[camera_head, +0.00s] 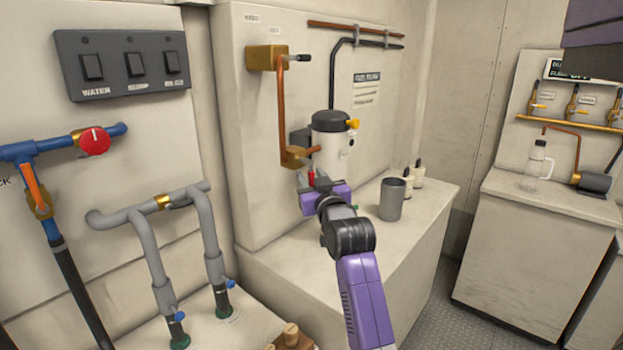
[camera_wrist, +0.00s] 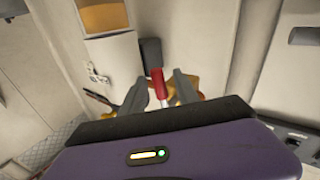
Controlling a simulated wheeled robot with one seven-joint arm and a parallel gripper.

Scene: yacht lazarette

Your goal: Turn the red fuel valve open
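A small red valve lever (camera_head: 311,178) shows in the head view beside the brass fitting (camera_head: 297,157) at the foot of the copper pipe. In the wrist view the red lever (camera_wrist: 159,82) stands upright on a pale stem between my two grey fingers. My gripper (camera_head: 307,188) is at the lever in the head view, where its fingers are mostly hidden. In the wrist view my gripper (camera_wrist: 161,77) is open, with a visible gap on each side of the lever. Brass-coloured parts show behind the fingers.
A white filter canister (camera_head: 331,150) stands close behind my gripper. A grey cup (camera_head: 392,199) and small bottles (camera_head: 416,174) are on the counter to the right. A red round knob (camera_head: 95,141) sits on blue pipes at left, above grey pipes (camera_head: 150,260).

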